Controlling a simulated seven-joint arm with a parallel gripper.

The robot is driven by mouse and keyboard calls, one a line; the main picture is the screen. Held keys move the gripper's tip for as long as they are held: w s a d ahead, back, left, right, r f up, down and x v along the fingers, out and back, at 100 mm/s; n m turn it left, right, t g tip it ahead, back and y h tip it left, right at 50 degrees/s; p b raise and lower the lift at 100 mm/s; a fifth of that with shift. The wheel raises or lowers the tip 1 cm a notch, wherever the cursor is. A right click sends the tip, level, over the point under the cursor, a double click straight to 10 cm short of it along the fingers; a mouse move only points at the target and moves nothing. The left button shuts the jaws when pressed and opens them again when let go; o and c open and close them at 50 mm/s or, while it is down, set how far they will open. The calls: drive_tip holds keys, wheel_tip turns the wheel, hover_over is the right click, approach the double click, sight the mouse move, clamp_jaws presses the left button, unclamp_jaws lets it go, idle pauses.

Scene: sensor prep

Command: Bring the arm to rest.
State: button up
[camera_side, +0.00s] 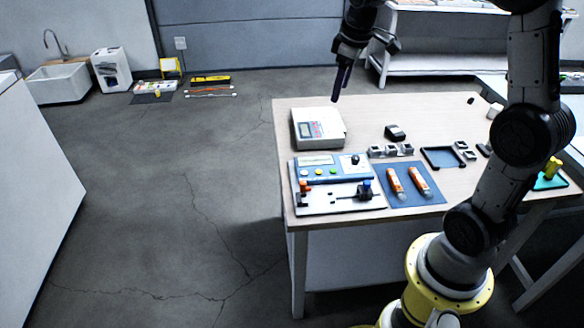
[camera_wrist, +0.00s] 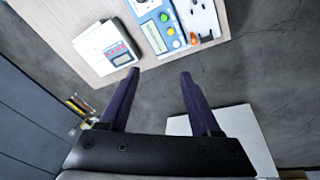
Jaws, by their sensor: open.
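My gripper (camera_side: 341,83) hangs in the air above the far left part of the table (camera_side: 440,115), fingers pointing down. In the wrist view my gripper (camera_wrist: 158,95) shows two dark fingers set wide apart with nothing between them, only grey floor behind. The white instrument box with a small display (camera_side: 318,128) sits on the table below and left of my gripper in the side view. It also shows at the top left of the wrist view (camera_wrist: 105,47). My gripper touches nothing that I can see.
A blue and white panel with buttons (camera_side: 330,170), a blue mat (camera_side: 412,185) with two orange-and-white tools, a dark tray (camera_side: 442,158) and small parts occupy the table. A green base with a yellow piece (camera_side: 552,170) stands at right. Open floor (camera_side: 150,200) lies left.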

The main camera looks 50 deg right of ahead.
drive_tip(key=s+a+r+t, duration=0.3)
drive_tip(key=s+a+r, duration=0.4)
drive_tip(key=s+a, duration=0.5)
drive_tip(key=s+a+f+m+y, duration=0.1)
drive_tip(key=s+a+f, duration=0.3)
drive_tip(key=s, duration=0.5)
wheel_tip(320, 180, down, 2)
drive_tip(key=shift+s+a+f+m, duration=0.15)
drive_tip(key=shift+s+m, duration=0.25)
drive_tip(key=shift+m, duration=0.4)
idle(0.7)
